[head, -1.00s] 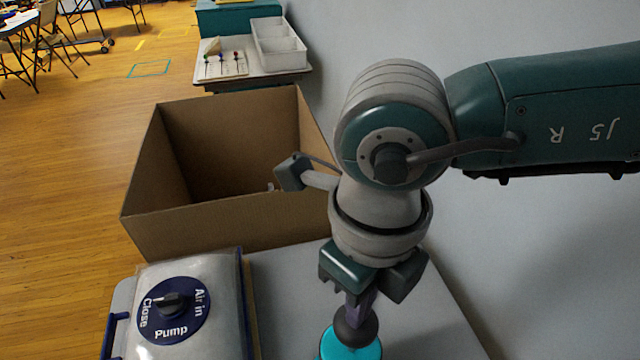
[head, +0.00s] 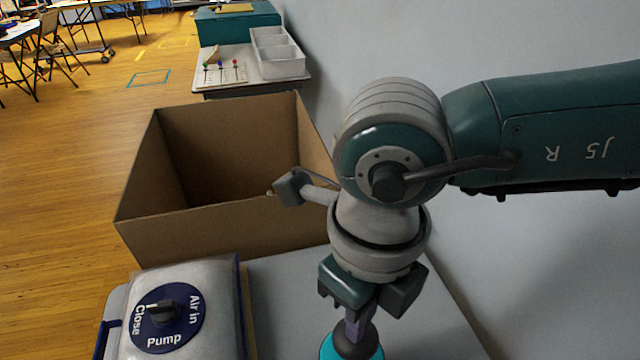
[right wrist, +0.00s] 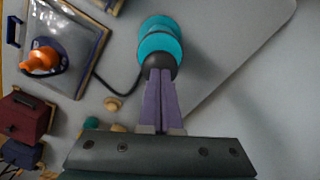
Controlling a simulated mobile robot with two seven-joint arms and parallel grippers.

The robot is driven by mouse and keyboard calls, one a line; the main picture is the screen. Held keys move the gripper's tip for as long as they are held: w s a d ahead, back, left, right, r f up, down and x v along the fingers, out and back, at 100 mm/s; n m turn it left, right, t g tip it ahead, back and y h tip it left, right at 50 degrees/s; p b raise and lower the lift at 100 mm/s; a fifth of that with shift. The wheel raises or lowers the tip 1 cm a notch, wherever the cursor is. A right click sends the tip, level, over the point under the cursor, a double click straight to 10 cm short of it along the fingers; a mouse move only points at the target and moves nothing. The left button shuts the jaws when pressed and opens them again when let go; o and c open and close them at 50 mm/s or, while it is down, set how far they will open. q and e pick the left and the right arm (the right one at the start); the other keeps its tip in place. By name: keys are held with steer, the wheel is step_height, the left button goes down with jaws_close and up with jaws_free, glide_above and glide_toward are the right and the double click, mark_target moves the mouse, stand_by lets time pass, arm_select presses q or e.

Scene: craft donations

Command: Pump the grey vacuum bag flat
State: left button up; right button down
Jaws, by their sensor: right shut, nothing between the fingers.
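The grey vacuum bag (head: 200,338) lies at the lower left in the head view, its near part cut off. Its blue dial (head: 180,332) reads Close, Air in and Pump and carries a dark pointer knob. The cyan pump (head: 340,348) with a dark top knob is cut off at the bottom edge; it shows more fully in the right wrist view (right wrist: 158,38). My right gripper (right wrist: 159,78) is shut, its purple fingertips at the dark knob, with nothing held between them. My left gripper is not in view. The bag (right wrist: 70,30) also shows in the wrist view.
An open cardboard box (head: 225,225) stands behind the bag. In the wrist view, an orange piece (right wrist: 40,60) is over the bag, a dark hose runs left from the pump, and a dark red box (right wrist: 25,115) is at left. A wall is at right.

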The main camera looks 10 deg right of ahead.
step_height(320, 180, up, 9)
steer(key=p, duration=0.6)
steer(key=shift+p, duration=0.4)
steer(key=shift+f, duration=0.1)
step_height(320, 180, up, 6)
steer(key=p, duration=0.4)
steer(key=shift+p, duration=0.4)
